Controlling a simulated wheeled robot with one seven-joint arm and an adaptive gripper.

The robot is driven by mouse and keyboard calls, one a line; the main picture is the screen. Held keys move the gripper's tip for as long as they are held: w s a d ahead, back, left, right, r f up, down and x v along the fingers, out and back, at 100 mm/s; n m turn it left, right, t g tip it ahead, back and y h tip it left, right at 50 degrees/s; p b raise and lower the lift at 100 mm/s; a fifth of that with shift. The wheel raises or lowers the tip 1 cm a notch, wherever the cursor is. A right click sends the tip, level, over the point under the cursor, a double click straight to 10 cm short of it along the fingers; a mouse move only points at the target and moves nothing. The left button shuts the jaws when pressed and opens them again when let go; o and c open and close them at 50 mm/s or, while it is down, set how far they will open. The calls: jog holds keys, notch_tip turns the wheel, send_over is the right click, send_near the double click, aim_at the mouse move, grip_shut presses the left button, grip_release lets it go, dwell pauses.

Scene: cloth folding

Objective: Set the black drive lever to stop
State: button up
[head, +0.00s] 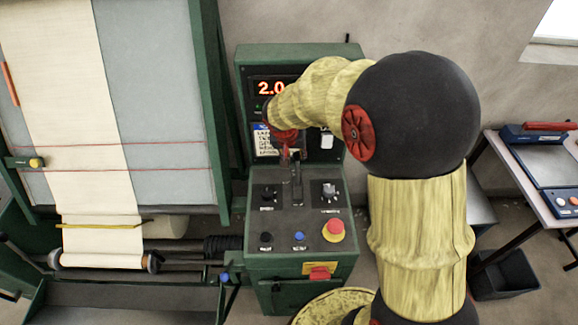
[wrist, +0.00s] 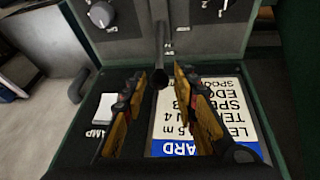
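The black drive lever (head: 297,168) stands in a slot on the green console's dark control panel, its upper end partly hidden by my gripper in the head view. In the wrist view the lever (wrist: 160,48) comes down from the top middle, and its round black end lies between my fingertips. My gripper (wrist: 161,72) is open, one yellow-and-black finger on each side of the lever end, with a visible gap to each. In the head view my gripper (head: 288,155) is small and mostly hidden by its own red wrist part. I cannot read any stop mark by the lever.
A red emergency button (head: 334,230), a selector knob (head: 330,190) and small buttons surround the lever slot. A red display (head: 271,88) and a printed card (wrist: 200,115) are on the upright panel. A cloth web (head: 80,100) runs at left; a side table (head: 545,205) stands right.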

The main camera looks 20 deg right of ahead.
aim_at(297, 173)
jog(key=shift+m, duration=0.4)
jog(key=b+x, duration=0.1)
jog(key=x, duration=1.1)
jog(key=shift+f, duration=0.1)
jog(key=shift+c, duration=0.6)
grip_shut()
jog(key=shift+w, duration=0.1)
